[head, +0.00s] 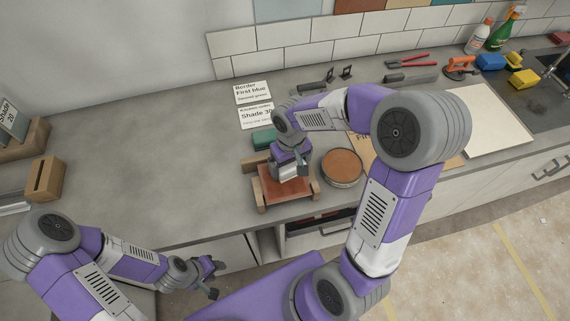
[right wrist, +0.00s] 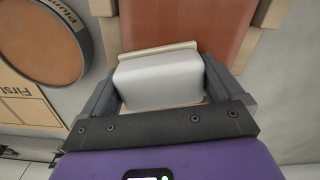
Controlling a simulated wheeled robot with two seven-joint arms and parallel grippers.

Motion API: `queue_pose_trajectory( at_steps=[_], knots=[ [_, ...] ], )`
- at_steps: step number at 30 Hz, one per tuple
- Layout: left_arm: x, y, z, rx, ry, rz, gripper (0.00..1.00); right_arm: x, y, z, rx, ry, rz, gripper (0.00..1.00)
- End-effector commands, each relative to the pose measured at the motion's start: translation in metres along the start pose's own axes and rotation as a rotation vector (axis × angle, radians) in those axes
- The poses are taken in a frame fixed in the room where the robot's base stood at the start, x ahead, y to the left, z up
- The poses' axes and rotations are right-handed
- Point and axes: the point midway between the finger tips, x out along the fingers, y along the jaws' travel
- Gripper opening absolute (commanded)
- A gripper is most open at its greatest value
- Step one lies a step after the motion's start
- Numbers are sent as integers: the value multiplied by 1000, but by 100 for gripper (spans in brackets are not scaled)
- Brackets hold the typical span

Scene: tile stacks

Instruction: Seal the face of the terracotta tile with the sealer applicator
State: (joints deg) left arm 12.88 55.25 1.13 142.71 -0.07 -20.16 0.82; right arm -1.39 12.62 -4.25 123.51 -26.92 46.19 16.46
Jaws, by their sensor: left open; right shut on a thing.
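The terracotta tile (head: 276,192) lies face up in a wooden holder (head: 262,208) near the counter's front edge. It also shows in the right wrist view (right wrist: 180,22). My right gripper (head: 288,172) is over the tile's far part and shut on the sealer applicator (right wrist: 160,82), a white block with a cream edge. The applicator overlaps the tile in the right wrist view; I cannot tell whether it touches the face. My left gripper (head: 212,279) is open and empty, low in front of the counter.
A round tin (head: 342,166) with terracotta-coloured content stands right of the holder. A green block (head: 264,138) and printed cards (head: 254,104) lie behind. Wooden racks (head: 44,177) stand far left. Tools and bottles (head: 478,36) are at the back right. The counter's left part is clear.

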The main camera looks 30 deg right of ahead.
Motion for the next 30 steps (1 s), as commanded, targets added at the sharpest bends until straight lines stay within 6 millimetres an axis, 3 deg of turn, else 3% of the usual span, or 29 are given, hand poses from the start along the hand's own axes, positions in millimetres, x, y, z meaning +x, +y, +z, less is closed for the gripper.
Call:
queue_pose_trajectory(
  at_steps=[10, 24, 30],
  knots=[
    [-4, 2, 0, 0, 0, 0, 43, -6, 0, 0, 0, 2, 0, 52],
    [-41, 15, 2, 0, 0, 0, 43, -54, -1, -1, -1, 4, -1, 52],
    [-47, 17, 2, 0, 0, 0, 43, -62, -1, -1, -1, 3, -1, 52]
  ],
)
